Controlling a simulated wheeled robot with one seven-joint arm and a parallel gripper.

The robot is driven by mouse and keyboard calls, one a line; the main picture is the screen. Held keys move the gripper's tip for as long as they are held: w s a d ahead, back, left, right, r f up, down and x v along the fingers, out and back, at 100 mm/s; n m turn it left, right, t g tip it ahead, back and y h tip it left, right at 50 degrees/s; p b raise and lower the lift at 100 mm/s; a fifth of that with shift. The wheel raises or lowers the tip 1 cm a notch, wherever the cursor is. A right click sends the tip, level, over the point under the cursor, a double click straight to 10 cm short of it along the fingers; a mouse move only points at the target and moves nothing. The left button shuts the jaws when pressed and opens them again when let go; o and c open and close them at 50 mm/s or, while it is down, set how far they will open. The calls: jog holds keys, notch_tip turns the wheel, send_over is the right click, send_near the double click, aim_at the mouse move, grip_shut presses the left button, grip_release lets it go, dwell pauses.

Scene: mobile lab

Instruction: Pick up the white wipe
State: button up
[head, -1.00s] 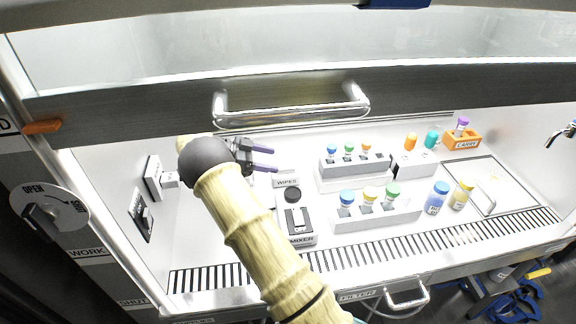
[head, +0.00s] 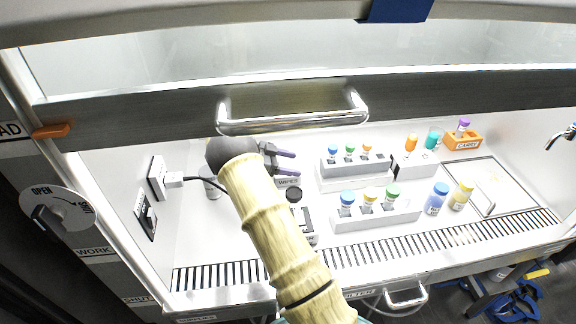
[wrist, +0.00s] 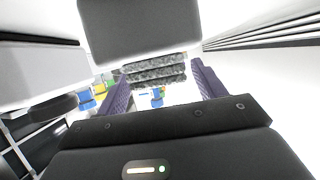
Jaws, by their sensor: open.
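A holder labelled WIPES (head: 288,182) stands on the cabinet floor, largely hidden behind my arm. I cannot clearly make out a white wipe at it. My gripper (head: 284,163) is inside the cabinet just above and behind that label, fingers pointing right, apart and with nothing seen between them. In the wrist view, the two purple fingers (wrist: 163,82) are spread.
The raised sash with its metal handle (head: 293,122) hangs close above my arm. The mixer (head: 303,222) is partly hidden by my arm. Tube racks (head: 375,219) stand to the right, with loose bottles (head: 437,198) and a tray (head: 512,186) beyond.

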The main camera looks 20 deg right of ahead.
aim_at(289, 164)
jog(key=shift+w, duration=0.1)
jog(key=shift+c, duration=0.2)
jog(key=shift+w, duration=0.1)
jog(key=c, duration=1)
jog(key=shift+a+r, duration=0.15)
jog(key=shift+r, duration=0.4)
notch_tip(289, 164, up, 9)
jog(key=shift+b, duration=0.55)
